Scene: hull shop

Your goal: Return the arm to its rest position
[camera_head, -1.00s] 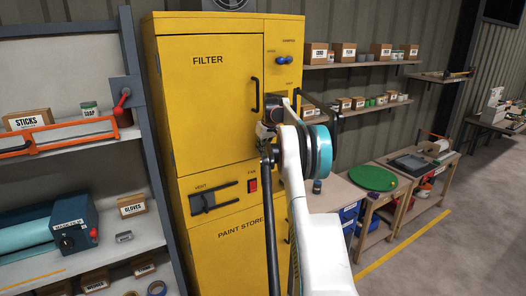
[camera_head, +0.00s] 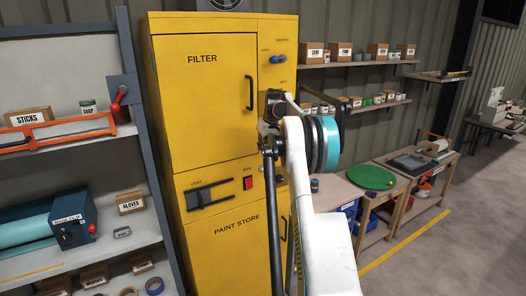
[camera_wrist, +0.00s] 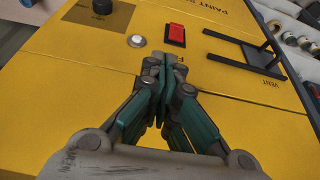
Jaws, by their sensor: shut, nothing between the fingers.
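My gripper (camera_wrist: 160,65) is shut with nothing between its teal fingers in the wrist view. Its tips point at the yellow cabinet front (camera_wrist: 90,50), close to the red fan switch (camera_wrist: 176,34) and a round silver button (camera_wrist: 136,40); I cannot tell whether they touch it. In the head view my white arm reaches forward in front of the right side of the yellow cabinet (camera_head: 205,110), and the fingers are hidden or too small to make out. The red switch also shows in the head view (camera_head: 247,183). The filter door is closed.
The vent slider (camera_head: 208,197) is on the cabinet's front, with its black frame sticking out in the wrist view (camera_wrist: 250,55). A grey shelf unit (camera_head: 70,140) stands at the left. A workbench with a green disc (camera_head: 371,177) stands at the right. Floor at the far right is clear.

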